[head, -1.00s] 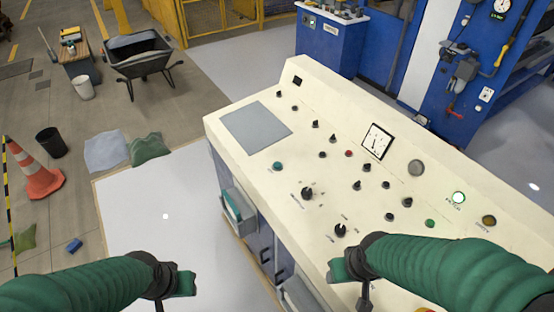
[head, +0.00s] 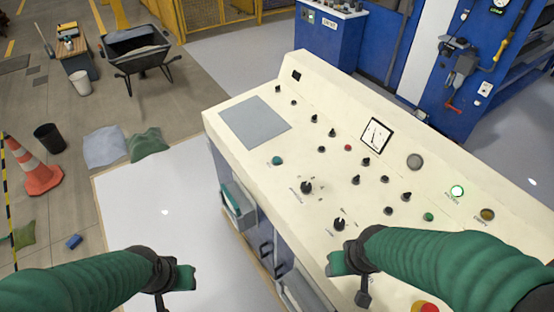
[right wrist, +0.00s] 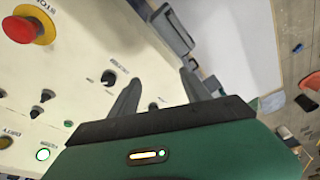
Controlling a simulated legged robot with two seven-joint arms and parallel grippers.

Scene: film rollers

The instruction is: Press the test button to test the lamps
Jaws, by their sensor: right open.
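The cream control console (head: 262,185) fills the middle and right of the head view. A green button (head: 277,161) sits near its left edge and another green button (head: 428,217) sits toward the right. A green lamp (head: 457,191) is lit; an amber lamp (head: 487,214) and a grey lamp (head: 414,161) look dark. I cannot read which button is the test button. My right gripper (head: 348,270) is over the console's near edge; its fingers (right wrist: 158,92) are apart and empty in the right wrist view. My left gripper (head: 175,276) is left of the console, touching nothing visible.
A red stop button on a yellow base (right wrist: 20,27) and several black knobs (head: 306,187) stand up from the panel. A dial (head: 376,135) is at its back. A cone (head: 35,168), bin (head: 50,140) and wheelbarrow (head: 140,58) stand on the floor at left.

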